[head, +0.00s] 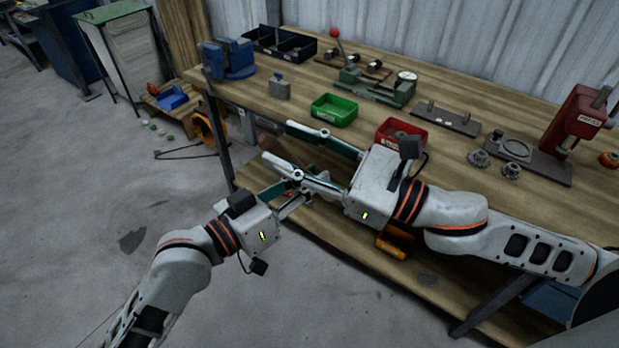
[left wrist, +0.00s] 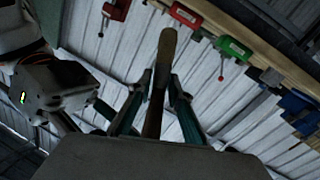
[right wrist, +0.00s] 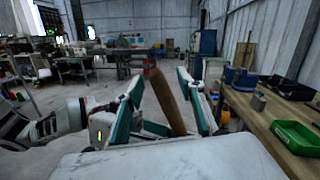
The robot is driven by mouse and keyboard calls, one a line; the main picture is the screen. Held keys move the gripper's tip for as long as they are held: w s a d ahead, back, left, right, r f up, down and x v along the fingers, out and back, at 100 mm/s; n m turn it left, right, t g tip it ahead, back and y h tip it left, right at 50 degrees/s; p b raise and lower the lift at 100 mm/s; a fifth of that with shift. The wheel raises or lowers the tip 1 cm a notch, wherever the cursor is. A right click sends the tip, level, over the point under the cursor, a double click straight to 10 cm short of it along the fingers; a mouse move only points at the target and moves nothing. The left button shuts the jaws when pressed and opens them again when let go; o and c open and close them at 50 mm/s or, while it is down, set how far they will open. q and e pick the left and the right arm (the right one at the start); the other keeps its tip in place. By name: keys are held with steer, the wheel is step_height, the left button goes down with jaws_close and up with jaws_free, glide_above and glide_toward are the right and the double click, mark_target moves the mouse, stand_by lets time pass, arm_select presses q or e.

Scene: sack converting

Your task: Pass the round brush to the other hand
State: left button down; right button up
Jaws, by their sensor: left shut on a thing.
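The round brush shows as a wooden handle in the left wrist view (left wrist: 166,54) and in the right wrist view (right wrist: 169,103); its bristle end is hidden. My left gripper (head: 305,188) is shut on the brush, with the handle standing out past its fingertips (left wrist: 160,82). My right gripper (head: 279,143) is open, its fingers wide apart. In the right wrist view, the handle lies between the right fingers (right wrist: 159,88), with gaps beside it. In the head view the grippers overlap in front of the bench, and the brush is hard to make out.
The workbench (head: 470,140) lies behind and right of the grippers. It carries a green bin (head: 334,109), a red bin (head: 400,135), a blue vise (head: 228,58) and a red press (head: 578,122). A lower shelf (head: 330,245) runs under it. The floor at left is open.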

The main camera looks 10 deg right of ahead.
steer(key=w+d+r+m+t+h, duration=0.2)
steer(key=w+d+r+m+t, duration=0.15)
steer(key=w+d+r, duration=1.1)
step_height(320, 180, down, 18)
steer(key=w+a+m+g+h, duration=0.1)
steer(key=a+m+g+h, duration=0.15)
steer(key=m, duration=0.35)
steer(key=s+a+f+m+g+h, duration=0.1)
steer(key=s+f+m, duration=0.25)
steer(key=f, duration=0.45)
steer(key=s+a+f+m, duration=0.25)
steer(key=f+m, duration=0.25)
steer(key=f, duration=0.3)
steer(key=s+a+f+m+g+h, duration=0.1)
steer(key=s+f+m, duration=0.3)
steer(key=f, duration=0.4)
steer(key=s+d+f+m+h, duration=0.2)
steer(key=s+f+m, duration=0.5)
steer(key=m, duration=0.4)
steer(key=s+d+f+m+h, duration=0.3)
steer(key=s+f+m, duration=0.4)
steer(key=f+m, duration=0.3)
steer(key=shift+s+d+f+m+h, duration=0.15)
steer(key=shift+s+d+m+h, duration=0.15)
steer(key=shift+d+m, duration=0.25)
